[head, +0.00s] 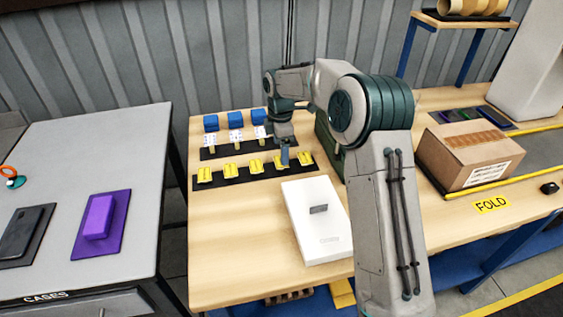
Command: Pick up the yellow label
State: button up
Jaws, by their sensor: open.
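Several yellow labels lie in a row on a black strip (218,182) on the wooden table; the leftmost yellow label (204,175) and the rightmost one (304,159) are in plain view. My gripper (284,160) points down over the right part of this row, close to the label second from the right (278,165), which it partly covers. I cannot tell whether it touches that label. The gripper is open and I see nothing held in it. Its fingertips are small and partly hidden.
A white box (316,220) lies in front. A cardboard carton (470,153) stands right, by a yellow FOLD sign (492,205). A grey table (80,150) with a purple block (99,216) is left.

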jog(key=shift+s+f, duration=0.15)
jog(key=shift+f, duration=1.45)
jog(key=shift+f, duration=0.25)
jog(key=c, duration=0.9)
